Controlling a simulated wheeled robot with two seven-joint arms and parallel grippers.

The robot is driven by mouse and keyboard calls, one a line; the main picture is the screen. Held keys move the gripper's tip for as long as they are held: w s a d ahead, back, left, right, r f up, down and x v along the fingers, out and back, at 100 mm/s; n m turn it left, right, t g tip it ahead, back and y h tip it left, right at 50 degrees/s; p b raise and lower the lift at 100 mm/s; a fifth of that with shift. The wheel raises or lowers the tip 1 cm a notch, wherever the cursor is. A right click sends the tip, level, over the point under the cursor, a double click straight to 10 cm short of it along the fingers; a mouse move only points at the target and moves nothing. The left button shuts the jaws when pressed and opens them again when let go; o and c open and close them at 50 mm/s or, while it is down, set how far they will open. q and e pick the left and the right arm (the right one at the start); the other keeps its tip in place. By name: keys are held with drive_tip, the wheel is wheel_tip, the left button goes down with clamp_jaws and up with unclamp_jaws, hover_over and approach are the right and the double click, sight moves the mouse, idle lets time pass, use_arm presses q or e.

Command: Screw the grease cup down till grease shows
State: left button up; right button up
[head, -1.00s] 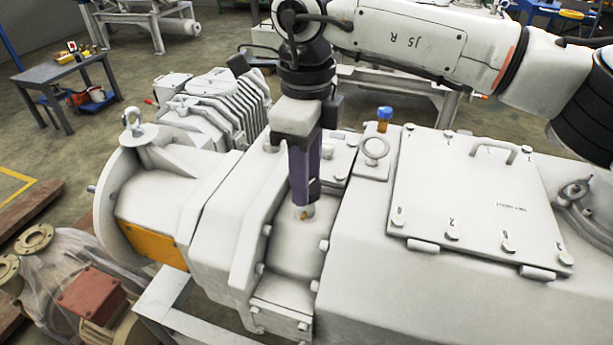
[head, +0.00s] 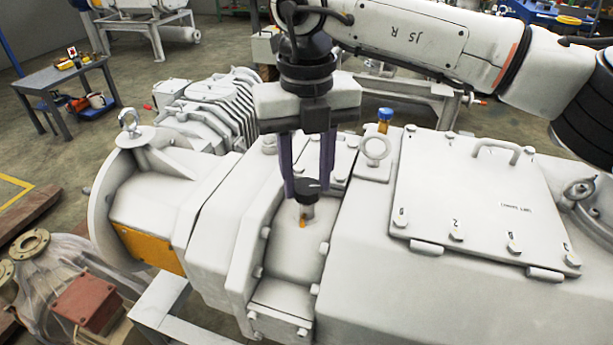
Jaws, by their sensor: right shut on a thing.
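The grease cup (head: 307,189) has a dark round cap and stands upright on a short grey stem on the white pump housing (head: 290,255). A small orange-brown bit (head: 302,222) shows low on the front of the stem; I cannot tell whether it is grease or a fitting. My right gripper (head: 308,186) points down from above, one purple-grey finger on each side of the cap, and is shut on the cup. My left gripper is not in view.
A blue-capped amber fitting (head: 384,120) and a lifting ring (head: 376,147) stand behind to the right. A bolted cover plate (head: 475,205) with a handle lies farther right. A ribbed motor unit (head: 225,105) is behind left. Bolts line the ledge beside the cup.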

drive_tip(key=m+b, duration=0.1)
drive_tip(key=m, duration=0.3)
drive_tip(key=shift+m, duration=0.3)
drive_tip(key=m, duration=0.2)
drive_tip(key=shift+m, duration=0.4)
drive_tip(key=shift+d+r+m+b, duration=0.1)
drive_tip(key=shift+m+b, duration=0.25)
drive_tip(key=shift+m, duration=0.15)
drive_tip(key=o, duration=1.1)
drive_tip(key=shift+c, duration=0.2)
